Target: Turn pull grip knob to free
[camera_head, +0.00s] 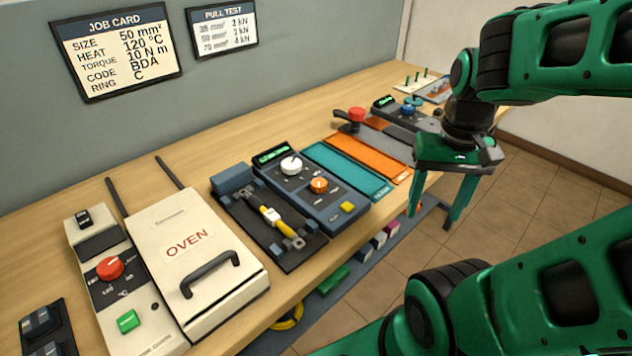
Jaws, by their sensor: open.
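A dark blue test unit (325,211) lies on the bench at mid-picture. It has a lit green display, a white knob (291,165), an orange knob (319,185) and a yellow button (347,207). Its labels are too small to read, so I cannot tell for sure which is the pull grip knob or its setting. A black pull bed (294,258) with a cable (269,215) with a yellow middle between metal clamps lies just left of it. My green gripper (433,212) is open and empty, pointing down, right of the unit and apart from both knobs.
A white oven (196,262) and a beige control unit (103,275) with a red knob stand at left. Teal (349,171) and orange (368,153) trays lie right of the unit. Another dark unit (409,121) with a blue knob stands farther back. Bare bench lies behind the devices.

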